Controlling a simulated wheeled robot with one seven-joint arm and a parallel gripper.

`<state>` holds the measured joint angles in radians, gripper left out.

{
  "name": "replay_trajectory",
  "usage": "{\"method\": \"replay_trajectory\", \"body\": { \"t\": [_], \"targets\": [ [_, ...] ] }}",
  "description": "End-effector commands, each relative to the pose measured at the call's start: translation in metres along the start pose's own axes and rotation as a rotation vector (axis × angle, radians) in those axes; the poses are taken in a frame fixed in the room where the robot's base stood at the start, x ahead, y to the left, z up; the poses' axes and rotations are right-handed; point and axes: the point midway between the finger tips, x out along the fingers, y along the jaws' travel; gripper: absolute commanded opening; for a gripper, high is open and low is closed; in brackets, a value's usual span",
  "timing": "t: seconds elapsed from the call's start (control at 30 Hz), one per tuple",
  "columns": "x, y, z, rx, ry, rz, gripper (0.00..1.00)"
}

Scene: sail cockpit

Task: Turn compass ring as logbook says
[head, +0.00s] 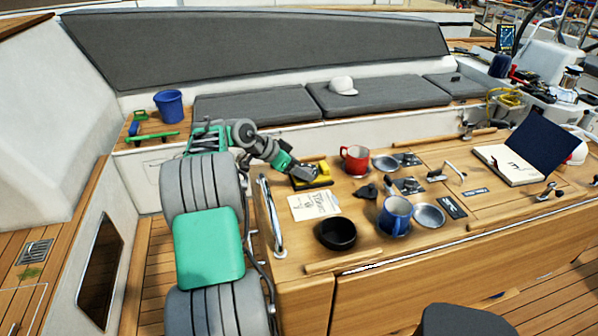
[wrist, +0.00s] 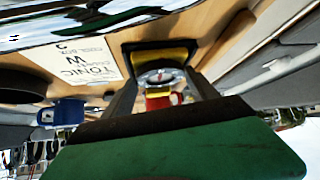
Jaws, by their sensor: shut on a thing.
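The compass is a yellow and black block (head: 322,176) on the table's left part, partly hidden by my gripper. In the wrist view its round pale dial (wrist: 161,77) shows between my fingers, with a yellow part (wrist: 160,56) beyond it. My gripper (head: 308,176) is at the compass, its fingers (wrist: 162,88) on either side of the dial, shut on the compass ring. The exact finger contact is too small to see. The open logbook (head: 503,163) with a dark blue cover lies at the table's right; its page shows a dark drawn mark, too small to read.
A lettered paper (head: 314,205) lies in front of the compass. A red mug (head: 354,160), blue mug (head: 396,215), black bowl (head: 336,233) and metal dishes (head: 429,215) stand nearby. A steel rail (head: 270,215) rises at the table's left end.

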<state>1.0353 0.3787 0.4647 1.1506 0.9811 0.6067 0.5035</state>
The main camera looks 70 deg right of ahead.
Motion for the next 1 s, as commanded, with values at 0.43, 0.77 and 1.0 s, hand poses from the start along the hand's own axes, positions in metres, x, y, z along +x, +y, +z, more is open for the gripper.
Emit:
{"method": "replay_trajectory", "body": {
  "t": [0.43, 0.77, 1.0],
  "targets": [
    [0.006, 0.009, 0.004, -0.226, 0.004, -0.233, 0.27],
    [0.006, 0.013, 0.0, -0.405, 0.003, -0.408, 0.27],
    [0.005, 0.015, -0.003, -0.483, 0.002, -0.484, 0.27]
  ]
}}
